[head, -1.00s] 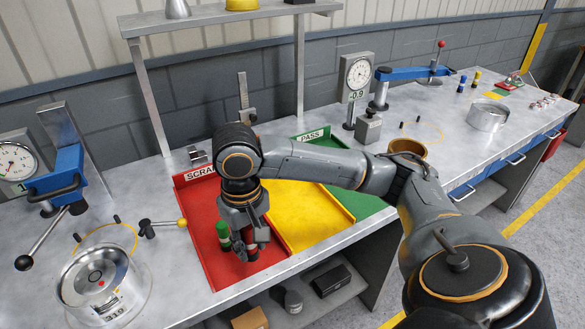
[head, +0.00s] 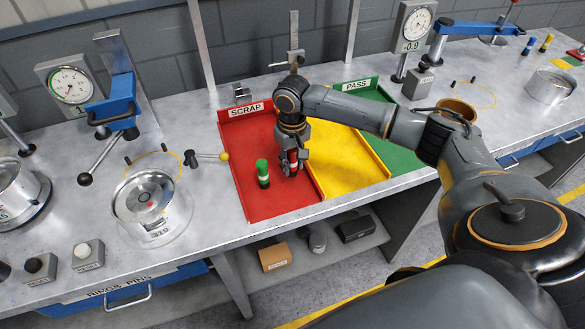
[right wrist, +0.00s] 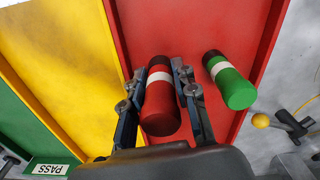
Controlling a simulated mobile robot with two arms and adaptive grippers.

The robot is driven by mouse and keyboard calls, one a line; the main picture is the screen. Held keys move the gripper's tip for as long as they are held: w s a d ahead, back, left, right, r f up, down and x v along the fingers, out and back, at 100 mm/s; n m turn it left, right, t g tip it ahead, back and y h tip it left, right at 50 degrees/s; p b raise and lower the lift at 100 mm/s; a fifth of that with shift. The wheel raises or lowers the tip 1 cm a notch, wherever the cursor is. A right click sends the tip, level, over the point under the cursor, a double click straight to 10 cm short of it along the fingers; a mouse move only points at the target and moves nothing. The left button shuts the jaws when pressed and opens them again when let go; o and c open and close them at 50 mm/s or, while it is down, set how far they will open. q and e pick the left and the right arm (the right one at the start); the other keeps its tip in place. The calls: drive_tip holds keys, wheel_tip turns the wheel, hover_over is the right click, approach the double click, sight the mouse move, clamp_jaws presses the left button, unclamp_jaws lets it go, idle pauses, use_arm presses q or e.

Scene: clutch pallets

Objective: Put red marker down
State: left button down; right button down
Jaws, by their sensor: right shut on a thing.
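The red marker (head: 293,157), red with a white band, is upright between the fingers of my right gripper (head: 291,164). In the right wrist view the gripper's two fingers (right wrist: 160,98) close on both sides of the red marker (right wrist: 160,108). It is over the red SCRAP tray (head: 256,133), near that tray's right side; whether its lower end touches the tray floor I cannot tell. A green marker with a white band (head: 263,172) stands in the same tray, left of the gripper and apart from it. My left gripper is not in view.
The yellow tray (head: 345,158) is just right of the red one, and the green PASS tray (head: 385,115) lies beyond it. A lever with a yellow knob (head: 223,156) sticks out near the red tray's left edge. The tray's front floor is clear.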

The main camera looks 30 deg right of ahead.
sight(292, 171)
wheel_tip(292, 171, down, 2)
drive_tip(key=shift+f+p, duration=0.1)
drive_tip(key=shift+p, duration=0.45)
drive_tip(key=shift+f, duration=0.35)
drive_tip(key=shift+f, duration=0.15)
drive_tip(key=c, duration=1)
unclamp_jaws()
drive_tip(key=shift+c, duration=0.2)
wheel_tip(292, 171, up, 12)
drive_tip(key=b, duration=0.3)
drive_tip(key=shift+r, duration=0.2)
drive_tip(key=shift+s+f, duration=0.1)
